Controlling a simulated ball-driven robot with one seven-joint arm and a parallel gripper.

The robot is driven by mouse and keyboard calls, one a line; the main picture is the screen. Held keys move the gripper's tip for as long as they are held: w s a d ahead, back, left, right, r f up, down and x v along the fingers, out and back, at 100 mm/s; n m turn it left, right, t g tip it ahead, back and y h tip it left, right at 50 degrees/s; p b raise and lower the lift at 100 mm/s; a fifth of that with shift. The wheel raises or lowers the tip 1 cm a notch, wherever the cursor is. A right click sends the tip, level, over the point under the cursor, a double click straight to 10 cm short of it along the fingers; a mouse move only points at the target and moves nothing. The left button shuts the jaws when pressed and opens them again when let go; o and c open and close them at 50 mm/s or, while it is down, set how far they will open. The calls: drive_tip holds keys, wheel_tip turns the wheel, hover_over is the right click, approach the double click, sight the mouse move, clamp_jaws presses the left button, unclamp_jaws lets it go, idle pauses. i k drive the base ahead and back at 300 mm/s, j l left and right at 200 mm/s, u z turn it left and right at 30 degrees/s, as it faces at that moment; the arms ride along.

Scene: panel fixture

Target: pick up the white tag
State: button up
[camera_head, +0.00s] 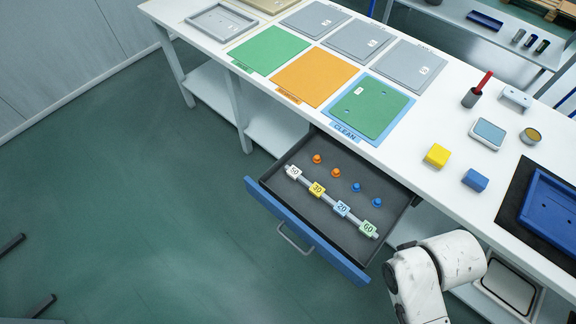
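The white tag (293,171) carries a dark number that looks like 50. It sits at the upper left end of a grey rail (327,200) in the open drawer (285,195). On the same rail, towards the lower right, are a yellow tag (317,188), a light blue tag (342,208) and a pale green tag (369,229). Nothing covers the white tag. My white arm shows at the lower right, beside the drawer's right corner. My gripper is not in view.
Orange knobs (336,173) and blue knobs (357,187) stand in the drawer behind the rail. The drawer's blue front (305,238) has a handle. The white table (400,165) above holds coloured panels, a yellow block (437,155) and a blue block (475,180). Floor left of the drawer is clear.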

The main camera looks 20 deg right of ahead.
sight(293, 172)
drive_tip(key=i+j, duration=0.1)
drive_tip(key=j, duration=0.3)
drive_tip(key=i+j+z, duration=0.1)
drive_tip(key=j, duration=0.25)
drive_tip(key=i+j, duration=0.1)
drive_tip(key=j, duration=0.3)
drive_tip(key=i+j+z, duration=0.1)
drive_tip(key=j, duration=0.3)
